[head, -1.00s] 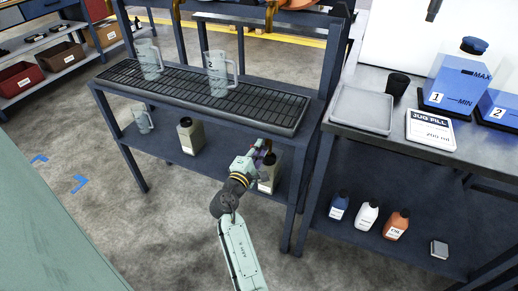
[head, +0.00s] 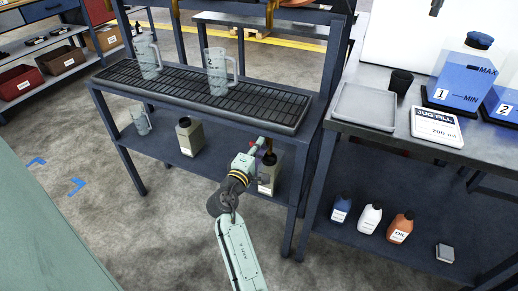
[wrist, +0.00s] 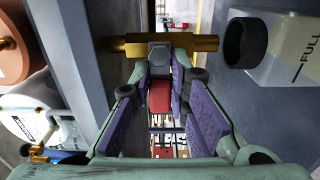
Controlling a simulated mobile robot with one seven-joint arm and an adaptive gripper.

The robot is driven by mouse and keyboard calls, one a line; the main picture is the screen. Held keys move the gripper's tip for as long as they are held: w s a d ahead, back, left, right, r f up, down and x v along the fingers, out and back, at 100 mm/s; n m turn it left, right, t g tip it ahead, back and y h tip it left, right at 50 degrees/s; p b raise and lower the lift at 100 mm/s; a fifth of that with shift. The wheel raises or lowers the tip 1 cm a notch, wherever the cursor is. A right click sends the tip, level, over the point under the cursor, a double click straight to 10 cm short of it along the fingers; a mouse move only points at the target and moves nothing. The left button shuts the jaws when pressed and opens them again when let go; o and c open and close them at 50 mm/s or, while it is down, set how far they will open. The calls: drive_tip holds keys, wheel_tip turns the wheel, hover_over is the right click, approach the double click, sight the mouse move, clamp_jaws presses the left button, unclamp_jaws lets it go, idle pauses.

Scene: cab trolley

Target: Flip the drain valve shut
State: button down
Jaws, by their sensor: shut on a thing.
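The drain valve (wrist: 190,43) shows in the wrist view as a horizontal brass body with a grey nut and a red lever (wrist: 160,97). In the head view its brass part (head: 269,146) hangs under the right end of the drip tray, partly hidden by my arm. My gripper (wrist: 160,100) has its purple pads on both sides of the red lever and is shut on it. It also shows in the head view (head: 257,148), where its fingertips are hard to make out. The lever's exact angle to the pipe is hard to judge.
A beige container (head: 266,187) with a black neck stands by the valve; its FULL-marked side (wrist: 295,60) is close at right in the wrist view. The slatted drip tray (head: 250,107) is above. A bench leg (head: 293,210) stands close right. Bottles (head: 370,217) stand on the right-hand shelf.

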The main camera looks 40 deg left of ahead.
drive_tip(key=c, duration=1.5)
unclamp_jaws()
drive_tip(key=v, duration=1.2)
drive_tip(key=shift+d+r, duration=0.1)
